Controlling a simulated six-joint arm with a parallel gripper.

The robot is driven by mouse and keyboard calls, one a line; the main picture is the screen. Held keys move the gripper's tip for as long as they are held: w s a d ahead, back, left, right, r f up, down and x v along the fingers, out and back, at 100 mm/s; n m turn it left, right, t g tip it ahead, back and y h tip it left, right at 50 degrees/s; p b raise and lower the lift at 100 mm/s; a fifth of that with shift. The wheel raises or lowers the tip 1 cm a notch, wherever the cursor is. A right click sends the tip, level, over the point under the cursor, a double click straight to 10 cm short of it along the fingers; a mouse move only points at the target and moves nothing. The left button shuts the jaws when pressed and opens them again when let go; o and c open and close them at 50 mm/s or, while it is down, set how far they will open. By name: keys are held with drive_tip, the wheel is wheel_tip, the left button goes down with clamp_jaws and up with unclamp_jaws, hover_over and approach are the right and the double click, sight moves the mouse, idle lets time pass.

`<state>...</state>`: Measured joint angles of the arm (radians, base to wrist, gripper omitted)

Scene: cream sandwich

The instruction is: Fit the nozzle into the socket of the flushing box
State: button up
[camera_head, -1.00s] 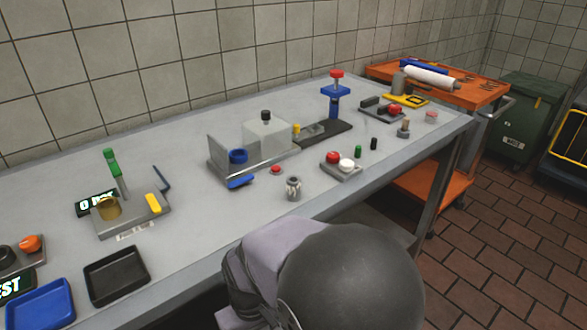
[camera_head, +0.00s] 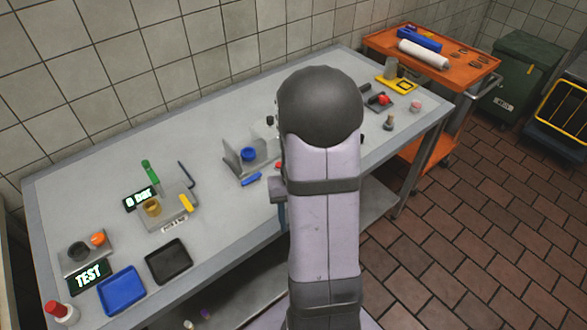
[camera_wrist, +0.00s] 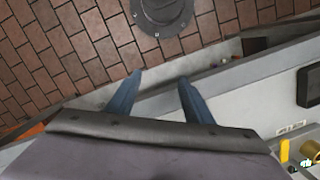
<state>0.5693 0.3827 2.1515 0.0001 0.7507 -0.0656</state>
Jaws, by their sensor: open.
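My gripper (camera_wrist: 160,97) is open and empty in the wrist view, its two blue-grey fingers apart over the table's front edge and the floor. The likely flushing box is the metal-walled station (camera_head: 234,160) with a blue ring-shaped socket (camera_head: 248,154) in the middle of the table. My arm covers most of its clear block; a black knob (camera_head: 270,120) shows beside the arm. I cannot tell for certain which part is the nozzle. A small metal fitting (camera_head: 389,122) stands upright at the table's right. Another seen earlier in front of the station is hidden now.
Left on the table (camera_head: 95,175) are a station with a gold cup (camera_head: 152,208), a black tray (camera_head: 168,261), a blue tray (camera_head: 121,289) and a TEST sign (camera_head: 90,276). An orange cart (camera_head: 470,75) stands at the right. The back left of the table is clear.

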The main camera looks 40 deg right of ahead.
drive_tip(key=w+d+r+n, duration=0.1)
drive_tip(key=w+d, duration=0.1)
drive_tip(key=w+d+r+n, duration=0.1)
drive_tip(key=w+d, duration=0.1)
drive_tip(key=w+d+r+t, duration=0.1)
drive_tip(key=w+d, duration=0.1)
drive_tip(key=shift+w+r+n, duration=0.2)
drive_tip(key=shift+r+n, duration=0.15)
drive_tip(key=shift+n, duration=0.05)
drive_tip(key=w+d+r+n, duration=0.1)
drive_tip(key=w+r+n, duration=0.1)
drive_tip(key=w+d+r+n+h, duration=0.1)
drive_tip(key=w+n, duration=0.1)
drive_tip(key=shift+d+r+t, duration=0.2)
drive_tip(key=shift+d+t, duration=0.1)
drive_tip(key=shift+t, duration=0.1)
drive_tip(key=n, duration=0.3)
drive_tip(key=shift+s+a+r, duration=0.15)
drive_tip(key=shift+s+a, duration=0.1)
drive_tip(key=shift+s, duration=0.15)
drive_tip(key=shift+n, duration=1)
drive_tip(key=shift+a, duration=0.1)
